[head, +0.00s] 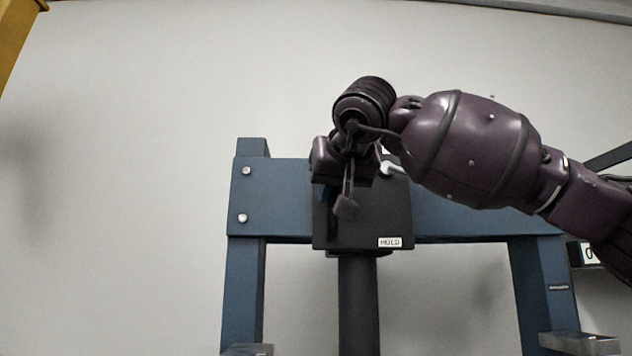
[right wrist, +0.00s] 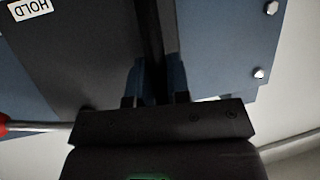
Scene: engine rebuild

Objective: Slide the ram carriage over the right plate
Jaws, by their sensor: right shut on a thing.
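The ram carriage (head: 390,225) is a black block with a HOLD label, on the blue crossbeam of a press, left of the beam's middle. Its dark ram (head: 358,305) hangs straight down. My right gripper (head: 346,200) is in front of the carriage. In the right wrist view its fingers (right wrist: 156,88) are closed on a dark upright bar, the carriage handle (right wrist: 150,35), and the HOLD face shows beside it. My left gripper is out of view.
The blue crossbeam (head: 465,220) runs clear to the right of the carriage, partly behind my right arm. Blue posts stand left (head: 243,300) and right (head: 545,290). Another grey plate (head: 247,349) is at lower left. A red-tipped rod (right wrist: 25,127) shows in the right wrist view.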

